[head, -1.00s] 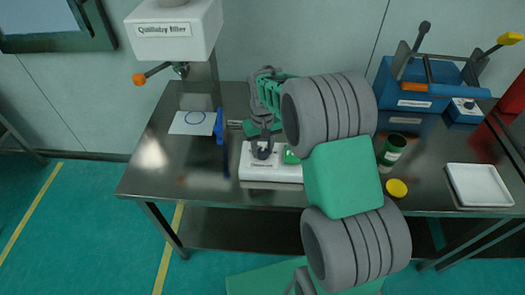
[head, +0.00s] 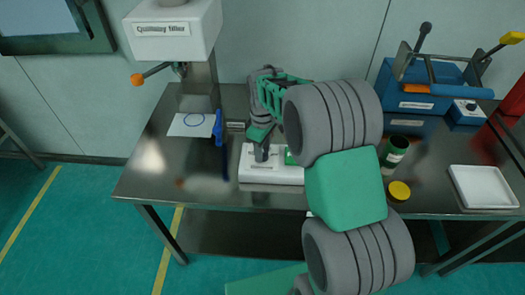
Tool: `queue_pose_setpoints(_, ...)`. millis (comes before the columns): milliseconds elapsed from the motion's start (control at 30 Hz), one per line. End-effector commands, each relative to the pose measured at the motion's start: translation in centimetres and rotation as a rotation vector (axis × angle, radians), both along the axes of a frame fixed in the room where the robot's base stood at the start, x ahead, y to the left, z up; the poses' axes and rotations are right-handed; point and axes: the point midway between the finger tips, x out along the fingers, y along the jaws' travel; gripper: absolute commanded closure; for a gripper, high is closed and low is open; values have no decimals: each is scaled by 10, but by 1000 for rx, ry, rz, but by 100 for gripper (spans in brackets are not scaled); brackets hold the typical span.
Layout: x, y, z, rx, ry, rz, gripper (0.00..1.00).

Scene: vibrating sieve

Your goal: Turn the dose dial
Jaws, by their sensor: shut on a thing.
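A low white unit (head: 262,175) with a label on its front lies on the steel table. My gripper (head: 262,153) points down over its top left part. It is shut on a dark dial there, which the jaws mostly hide. The label on the unit is too small to read.
A Quillaby filler (head: 160,45) with an orange-tipped lever hangs at the back left. A green jar (head: 394,152), yellow lid (head: 398,191), white tray (head: 484,187) and blue machine (head: 412,95) stand right.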

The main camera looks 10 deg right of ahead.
Motion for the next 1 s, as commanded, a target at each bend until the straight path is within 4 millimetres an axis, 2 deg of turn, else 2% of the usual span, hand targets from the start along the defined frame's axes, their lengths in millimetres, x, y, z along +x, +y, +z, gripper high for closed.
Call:
queue_pose_setpoints(567,1,0,1,0,-3,32,100)
queue_pose_setpoints(600,1,0,1,0,-3,32,60)
queue_pose_setpoints(833,0,0,1,0,-1,31,42)
queue_pose_setpoints(1000,0,0,0,0,0,31,42)
